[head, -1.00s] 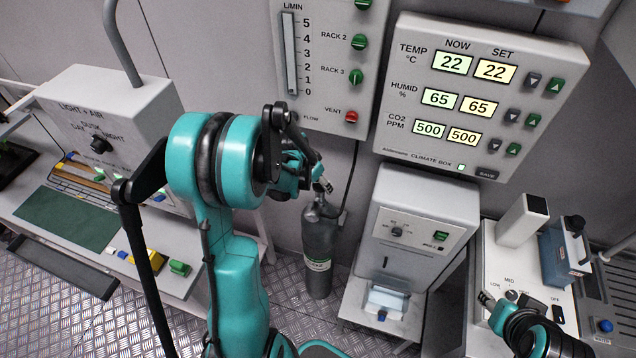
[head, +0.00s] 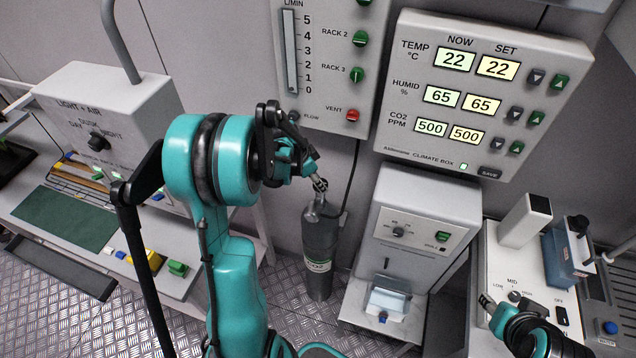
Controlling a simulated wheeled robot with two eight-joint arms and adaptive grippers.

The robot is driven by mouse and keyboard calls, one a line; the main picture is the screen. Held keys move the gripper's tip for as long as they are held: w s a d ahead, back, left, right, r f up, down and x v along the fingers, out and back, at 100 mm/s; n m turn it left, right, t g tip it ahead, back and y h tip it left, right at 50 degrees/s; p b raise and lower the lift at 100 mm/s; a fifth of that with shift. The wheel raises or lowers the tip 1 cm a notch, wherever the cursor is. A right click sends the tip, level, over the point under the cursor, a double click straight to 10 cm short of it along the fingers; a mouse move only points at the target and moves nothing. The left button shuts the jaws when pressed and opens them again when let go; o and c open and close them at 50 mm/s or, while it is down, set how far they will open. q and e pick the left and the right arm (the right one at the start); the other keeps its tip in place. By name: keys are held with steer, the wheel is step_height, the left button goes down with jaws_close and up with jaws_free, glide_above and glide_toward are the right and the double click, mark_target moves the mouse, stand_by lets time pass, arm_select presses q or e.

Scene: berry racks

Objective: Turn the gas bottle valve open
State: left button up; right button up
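The grey gas bottle (head: 319,240) stands upright on the floor by the back wall, with a pale label band and a narrow neck. My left gripper (head: 320,184) is directly above the bottle's top, its fingertips at or very near the valve. The valve itself is mostly hidden by the fingers, and I cannot tell whether they grip it. My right gripper (head: 486,301) is far off at the lower right, over the white dial unit and away from the bottle. Its fingers are small in view, and their opening is unclear.
A flow panel (head: 325,100) with green knobs and a red vent knob hangs behind my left gripper. The climate box (head: 480,90) is to its right. A white machine (head: 420,220) stands close right of the bottle. A workbench (head: 180,240) is at left.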

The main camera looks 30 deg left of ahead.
arm_select(q)
steer(key=o, duration=1.2)
steer(key=shift+c, duration=0.2)
steer(key=v, duration=1.2)
